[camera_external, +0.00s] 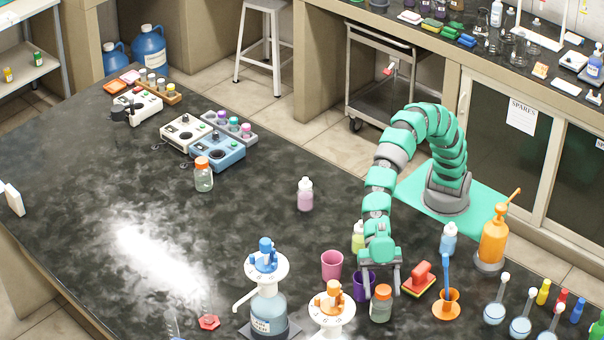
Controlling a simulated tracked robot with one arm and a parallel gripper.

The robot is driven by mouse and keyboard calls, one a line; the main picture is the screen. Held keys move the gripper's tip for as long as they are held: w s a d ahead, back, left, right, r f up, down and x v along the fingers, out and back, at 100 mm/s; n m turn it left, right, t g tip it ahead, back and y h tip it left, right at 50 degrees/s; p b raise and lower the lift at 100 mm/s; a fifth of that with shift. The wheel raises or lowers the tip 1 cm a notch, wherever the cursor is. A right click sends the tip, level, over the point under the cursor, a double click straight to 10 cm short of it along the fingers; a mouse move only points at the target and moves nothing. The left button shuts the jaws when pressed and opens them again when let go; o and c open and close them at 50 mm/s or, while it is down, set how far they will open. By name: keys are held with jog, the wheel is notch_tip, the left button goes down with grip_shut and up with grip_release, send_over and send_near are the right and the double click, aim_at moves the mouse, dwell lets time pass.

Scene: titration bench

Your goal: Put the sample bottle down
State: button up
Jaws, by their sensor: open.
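My gripper (381,283) points down at the front right of the dark bench, its two fingers spread. A clear bottle with an orange cap (381,304) stands upright just below and in front of the fingers. Whether the fingertips straddle its cap or stay behind it, I cannot tell. A similar orange-capped bottle (203,175) stands upright at the middle left, far from my gripper. Neither label is readable, so I cannot tell which is the sample bottle.
A purple cup (362,287) and a pink cup (332,264) stand left of my gripper. Dispenser bottles (268,309) stand front left. The bench is clear around the pink-liquid bottle (305,196).

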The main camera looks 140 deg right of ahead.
jog(key=v, duration=0.8)
jog(key=shift+s+d+p, duration=0.25)
jog(key=shift+p, duration=0.2)
jog(key=s+d+r+m+t+h, duration=0.2)
jog(key=s+d+r, duration=0.3)
jog(key=r, duration=0.5)
jog(key=s+d+r+m+t+h, duration=0.2)
jog(key=s+d+r+m+h, duration=0.2)
jog(key=s+r, duration=0.5)
jog(key=s+d+r+m+t+h, duration=0.2)
jog(key=s+d+r, duration=0.5)
jog(key=r, duration=0.6)
jog(key=shift+d+r+m+h, duration=0.15)
jog(key=shift+d+m+h, duration=0.35)
jog(key=shift+d+h, duration=0.2)
jog(key=shift+r, duration=0.1)
